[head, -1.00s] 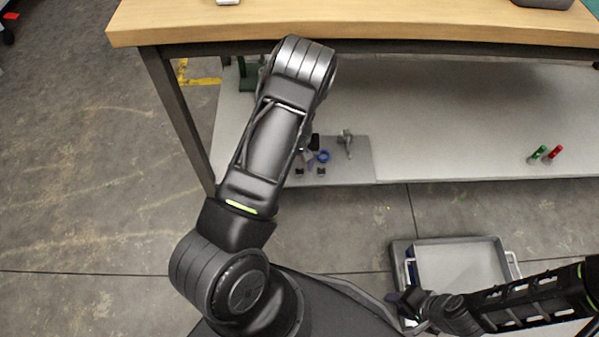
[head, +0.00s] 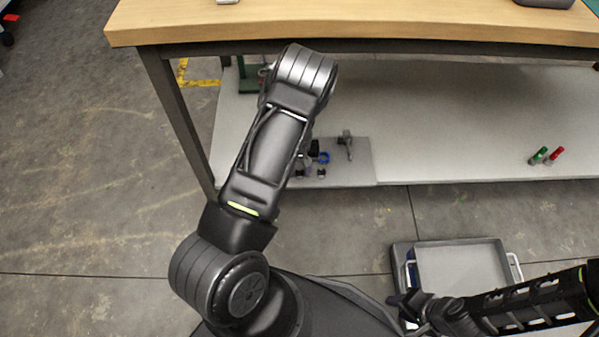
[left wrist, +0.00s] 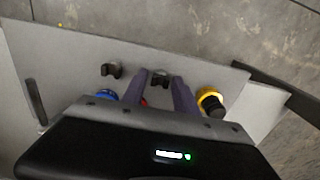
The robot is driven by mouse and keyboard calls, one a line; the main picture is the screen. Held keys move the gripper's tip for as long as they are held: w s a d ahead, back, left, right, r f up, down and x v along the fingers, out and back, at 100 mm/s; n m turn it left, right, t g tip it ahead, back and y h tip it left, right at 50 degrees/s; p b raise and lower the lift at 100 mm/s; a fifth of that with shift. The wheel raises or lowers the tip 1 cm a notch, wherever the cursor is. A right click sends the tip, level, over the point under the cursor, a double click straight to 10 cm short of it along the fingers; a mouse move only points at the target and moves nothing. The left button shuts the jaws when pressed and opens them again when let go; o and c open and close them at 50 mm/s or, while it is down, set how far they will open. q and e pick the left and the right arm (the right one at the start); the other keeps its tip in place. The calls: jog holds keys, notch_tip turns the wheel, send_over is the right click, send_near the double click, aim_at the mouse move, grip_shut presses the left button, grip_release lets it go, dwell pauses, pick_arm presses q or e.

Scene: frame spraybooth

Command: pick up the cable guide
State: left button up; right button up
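Two small black U-shaped clips, which look like cable guides, lie on the grey board. In the left wrist view one clip (left wrist: 160,79) sits between the tips of my left gripper (left wrist: 161,80), and the other clip (left wrist: 111,70) lies to its left. The left gripper's two purple-grey fingers are apart; I cannot tell whether they touch the clip. In the head view my left forearm hides most of that gripper, and one clip (head: 321,173) shows beside it. My right gripper (head: 399,301) is at the lower right by the tray, its fingers too small to judge.
A blue ring (left wrist: 106,95) and a yellow ring (left wrist: 208,97) with a black part lie near the fingers. A grey metal fitting (head: 346,143) stands on the board. Green (head: 539,155) and red (head: 555,154) cylinders stand far right on the shelf. The wooden tabletop (head: 400,25) overhangs the shelf.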

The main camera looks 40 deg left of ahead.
aim_at(300, 171)
pick_arm(q)
grip_shut()
jog(key=shift+r, duration=0.1)
dwell(0.4)
jog(key=shift+r+p, duration=0.45)
jog(key=shift+r, duration=0.4)
notch_tip(300, 171, up, 2)
jog(key=shift+r+p, duration=0.1)
jog(key=shift+p, duration=0.3)
jog(key=s+d+p, duration=0.2)
jog(key=s+d, duration=0.9)
jog(key=s, duration=0.3)
jog(key=shift+s+f, duration=0.2)
jog(key=shift+f, duration=0.1)
